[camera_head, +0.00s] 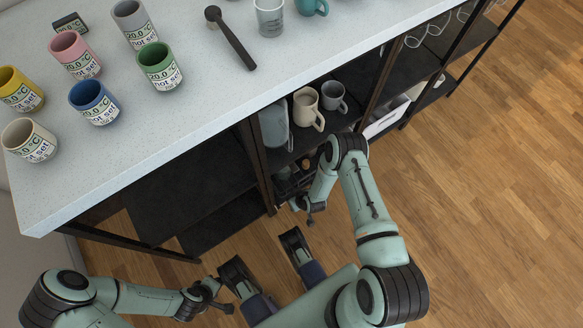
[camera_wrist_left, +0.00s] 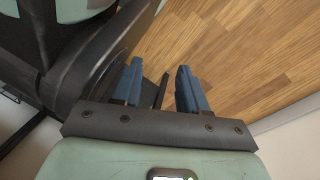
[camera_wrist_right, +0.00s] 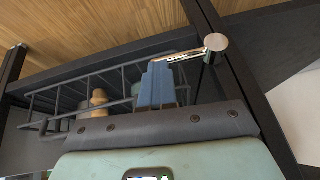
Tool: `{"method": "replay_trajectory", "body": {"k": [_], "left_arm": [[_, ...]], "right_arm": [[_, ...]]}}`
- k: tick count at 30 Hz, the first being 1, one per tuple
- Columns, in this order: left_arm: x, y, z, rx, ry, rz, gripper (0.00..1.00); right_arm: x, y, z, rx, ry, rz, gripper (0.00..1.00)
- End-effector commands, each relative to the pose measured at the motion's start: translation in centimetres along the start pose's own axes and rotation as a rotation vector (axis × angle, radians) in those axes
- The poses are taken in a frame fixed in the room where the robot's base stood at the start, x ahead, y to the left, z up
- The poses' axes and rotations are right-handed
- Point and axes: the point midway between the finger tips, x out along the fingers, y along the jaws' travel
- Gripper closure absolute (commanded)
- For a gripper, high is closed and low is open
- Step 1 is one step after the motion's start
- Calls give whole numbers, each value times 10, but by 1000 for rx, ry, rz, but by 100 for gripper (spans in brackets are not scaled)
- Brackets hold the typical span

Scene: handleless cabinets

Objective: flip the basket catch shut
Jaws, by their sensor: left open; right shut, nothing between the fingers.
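In the right wrist view a shiny metal catch (camera_wrist_right: 214,43) with a round end sits at the dark post, its thin arm pointing left over the basket side. The dark wire basket (camera_wrist_right: 70,88) is behind, with a tan-topped item inside. My right gripper (camera_wrist_right: 158,72) is shut and empty, its blue fingertips at the end of the catch's arm; I cannot tell whether they touch. In the head view my right gripper (camera_head: 308,212) is low before the shelf; the catch is too small to make out. My left gripper (camera_wrist_left: 158,84) is open and empty, over the floor.
A pale counter (camera_head: 200,95) holds several labelled cups and a black-handled tool (camera_head: 230,38). Shelves below hold mugs (camera_head: 308,108) and a clear pitcher (camera_head: 274,125). A dark post (camera_wrist_right: 235,75) stands right of the basket. Wooden floor (camera_head: 480,190) is free at the right.

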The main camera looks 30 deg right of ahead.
Motion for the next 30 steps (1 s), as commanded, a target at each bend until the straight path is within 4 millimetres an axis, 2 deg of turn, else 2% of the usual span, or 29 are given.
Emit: {"method": "replay_trajectory", "body": {"k": [24,30], "left_arm": [[4,-5,6,-6,-19,-9,57],[-9,7,-8,8,28,13,57]], "right_arm": [[7,7,6,1,-8,7,100],[-6,7,-9,1,-5,7,100]]}}
